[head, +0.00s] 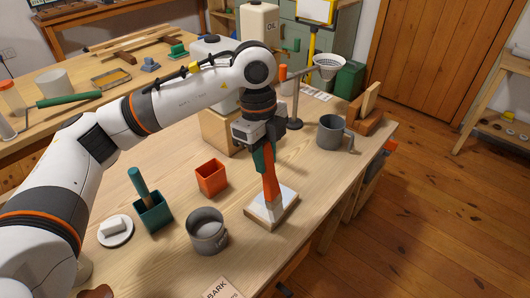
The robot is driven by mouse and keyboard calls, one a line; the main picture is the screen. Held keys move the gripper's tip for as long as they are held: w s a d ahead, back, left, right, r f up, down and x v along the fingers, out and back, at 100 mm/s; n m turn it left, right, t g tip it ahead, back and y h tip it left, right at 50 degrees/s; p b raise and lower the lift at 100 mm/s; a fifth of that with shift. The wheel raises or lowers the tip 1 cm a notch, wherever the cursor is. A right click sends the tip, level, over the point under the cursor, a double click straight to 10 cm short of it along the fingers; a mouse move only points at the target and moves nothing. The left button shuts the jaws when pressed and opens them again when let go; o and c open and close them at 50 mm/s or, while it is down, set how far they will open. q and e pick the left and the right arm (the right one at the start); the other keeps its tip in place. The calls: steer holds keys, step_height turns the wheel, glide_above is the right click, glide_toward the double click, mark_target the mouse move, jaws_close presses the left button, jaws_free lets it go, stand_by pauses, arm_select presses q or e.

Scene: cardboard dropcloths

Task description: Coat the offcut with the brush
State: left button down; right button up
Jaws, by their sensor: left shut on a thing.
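My left gripper (262,146) reaches in from the left and is shut on the brush (270,183), which has an orange handle and points down. The brush's pale lower end meets the top of the offcut (262,219), a flat wooden block lying on the workbench. The offcut's top looks mostly white, with wood colour at its sides and front edge. The brush hides part of that top. I cannot tell how firmly the brush touches it. My right gripper does not show.
A grey metal mug (207,236) and an orange square pot (211,178) stand left of the offcut. A green pot (153,213) holds a green-handled tool. A second grey mug (331,133) stands behind right. The workbench's right edge (330,225) is close to the offcut.

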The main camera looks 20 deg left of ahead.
arm_select(q)
steer(key=shift+f+b, duration=0.35)
steer(key=shift+f, duration=0.2)
stand_by(0.6)
steer(key=w+a, duration=0.2)
steer(key=a, duration=0.5)
steer(key=shift+w+a, duration=0.25)
steer(key=shift+a, duration=0.15)
steer(key=shift+r, duration=0.25)
step_height(320, 180, up, 5)
steer(key=p, duration=0.3)
steer(key=shift+f+p, duration=0.1)
steer(key=shift+p, duration=0.25)
